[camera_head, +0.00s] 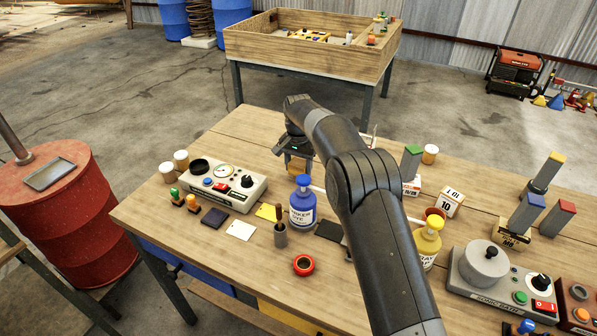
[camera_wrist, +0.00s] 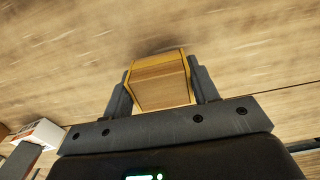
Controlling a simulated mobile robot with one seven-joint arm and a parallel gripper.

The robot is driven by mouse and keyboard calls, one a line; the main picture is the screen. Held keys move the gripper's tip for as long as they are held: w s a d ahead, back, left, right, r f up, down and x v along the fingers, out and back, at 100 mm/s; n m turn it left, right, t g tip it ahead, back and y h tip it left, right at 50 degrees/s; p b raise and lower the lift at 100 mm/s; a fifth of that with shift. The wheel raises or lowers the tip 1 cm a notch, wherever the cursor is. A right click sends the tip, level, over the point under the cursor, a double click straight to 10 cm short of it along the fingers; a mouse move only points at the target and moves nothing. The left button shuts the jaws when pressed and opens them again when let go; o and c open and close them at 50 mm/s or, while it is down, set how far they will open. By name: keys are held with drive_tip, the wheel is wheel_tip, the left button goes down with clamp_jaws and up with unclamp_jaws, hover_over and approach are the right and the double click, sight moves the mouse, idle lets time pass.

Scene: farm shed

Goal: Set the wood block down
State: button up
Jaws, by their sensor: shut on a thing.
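The wood block (camera_wrist: 162,84) is a light wooden piece with yellow-orange edges, between the two fingers of my gripper (camera_wrist: 163,88) in the wrist view. My gripper is shut on it. The table top shows behind the block, and a dark shadow lies by its far edge; I cannot tell whether block and table touch. In the head view my gripper (camera_head: 297,160) is at the far side of the wooden workbench (camera_head: 240,135), partly hidden by my arm. The block shows there only as a small orange-brown patch.
Left of my gripper stands a grey control box (camera_head: 224,186). A blue bottle (camera_head: 302,203) stands nearer. A block with a green top (camera_head: 411,162) and a white calendar cube (camera_head: 450,203) stand to the right. The bench's far left part is bare.

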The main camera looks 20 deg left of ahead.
sight(299, 163)
drive_tip(key=shift+f, duration=1.1)
drive_tip(key=shift+f, duration=0.15)
drive_tip(key=o, duration=1)
wheel_tip(299, 163, up, 12)
drive_tip(key=shift+r, duration=0.2)
